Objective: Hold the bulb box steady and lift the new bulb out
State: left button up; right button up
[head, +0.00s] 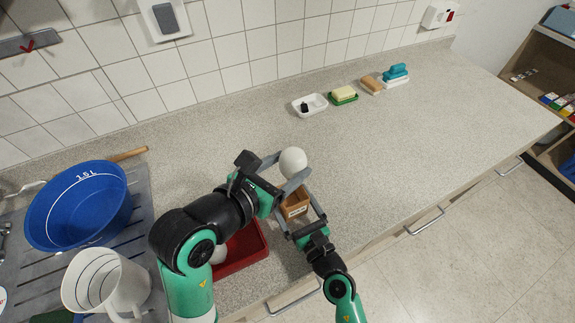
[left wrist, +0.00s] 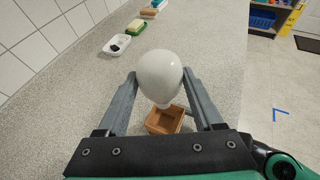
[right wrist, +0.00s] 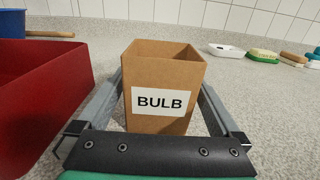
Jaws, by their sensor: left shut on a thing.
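The white bulb (head: 292,161) is between the fingers of my left gripper (head: 281,170), which is shut on it. In the left wrist view the bulb (left wrist: 160,72) is above the open brown box, its narrow end downward. The bulb box (head: 295,204) stands upright on the counter; its label reads BULB in the right wrist view (right wrist: 163,68). My right gripper (head: 292,207) has a finger against each side of the box and is shut on it. The box's inside (left wrist: 163,122) looks empty where visible, partly hidden by the bulb.
A red tray (head: 256,262) with a white round object (head: 218,255) stands left of the box. A blue basin (head: 75,210) and a white jug (head: 105,285) are farther left. The counter to the right is clear.

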jog(key=v, duration=1.2)
